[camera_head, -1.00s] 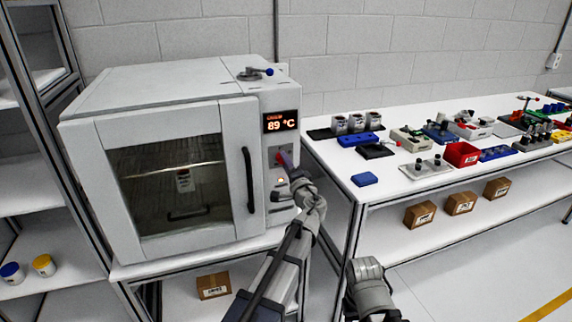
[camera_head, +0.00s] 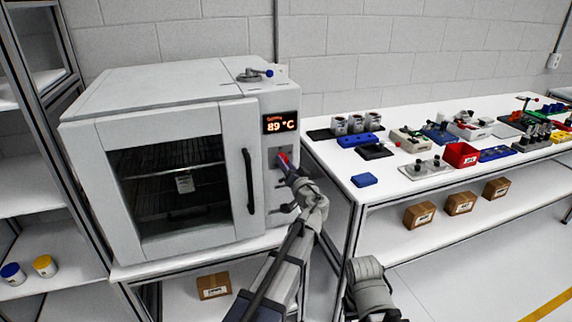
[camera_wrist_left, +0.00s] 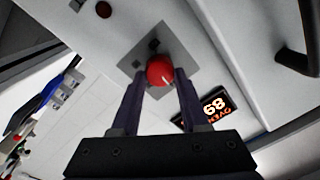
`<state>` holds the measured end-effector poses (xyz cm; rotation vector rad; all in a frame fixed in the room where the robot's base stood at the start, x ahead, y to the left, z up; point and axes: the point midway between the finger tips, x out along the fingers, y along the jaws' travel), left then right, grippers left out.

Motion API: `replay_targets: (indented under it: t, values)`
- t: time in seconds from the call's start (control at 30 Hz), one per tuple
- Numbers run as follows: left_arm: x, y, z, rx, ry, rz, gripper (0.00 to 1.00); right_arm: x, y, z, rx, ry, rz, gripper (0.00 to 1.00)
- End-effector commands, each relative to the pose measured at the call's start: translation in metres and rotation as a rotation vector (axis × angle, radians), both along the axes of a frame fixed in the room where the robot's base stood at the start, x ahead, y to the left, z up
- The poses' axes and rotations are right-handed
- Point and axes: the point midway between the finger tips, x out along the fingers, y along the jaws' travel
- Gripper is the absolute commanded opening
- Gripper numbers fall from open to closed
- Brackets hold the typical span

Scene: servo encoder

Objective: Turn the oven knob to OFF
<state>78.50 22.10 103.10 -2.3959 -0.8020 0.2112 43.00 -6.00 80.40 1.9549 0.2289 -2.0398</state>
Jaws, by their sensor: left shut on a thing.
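The oven (camera_head: 170,95) is a pale box with a shut glass door on the left table, its inside dark. Its display (camera_head: 280,122) reads 89 °C. The red round knob (camera_wrist_left: 160,72) sits on a grey square plate (camera_wrist_left: 137,60); its white mark points to the lower right in the wrist view. My left gripper (camera_head: 284,160) is at the oven's front panel, shut on the knob with a finger on each side. In the head view the gripper mostly hides the knob. The plate's lettering is not readable. My right gripper is out of view; only part of its arm shows.
The black door handle (camera_head: 248,180) stands left of the knob. A dark red lamp (camera_wrist_left: 103,9) on the panel looks unlit. A long white table (camera_head: 335,178) at right holds a blue block (camera_head: 364,180) and several parts.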

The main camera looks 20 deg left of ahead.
Motion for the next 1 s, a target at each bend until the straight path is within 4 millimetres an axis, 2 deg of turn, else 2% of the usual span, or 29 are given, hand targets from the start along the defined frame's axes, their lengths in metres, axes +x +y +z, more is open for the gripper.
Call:
replay_targets:
  t: [0.67,0.7,0.93,1.0]
  values:
    - [-0.0009,0.0003,-0.0007,-0.049,-0.03,0.001,0.0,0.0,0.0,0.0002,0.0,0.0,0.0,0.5]
    - [-0.0009,0.0002,-0.0009,-0.049,-0.03,0.001,0.48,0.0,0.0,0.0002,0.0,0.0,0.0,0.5]
    - [-0.0006,0.0001,-0.0004,-0.046,-0.03,0.0,0.74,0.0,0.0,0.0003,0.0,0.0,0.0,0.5]
    - [-0.0004,0.0001,-0.0003,-0.045,-0.029,0.0,0.75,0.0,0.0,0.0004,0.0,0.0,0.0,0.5]
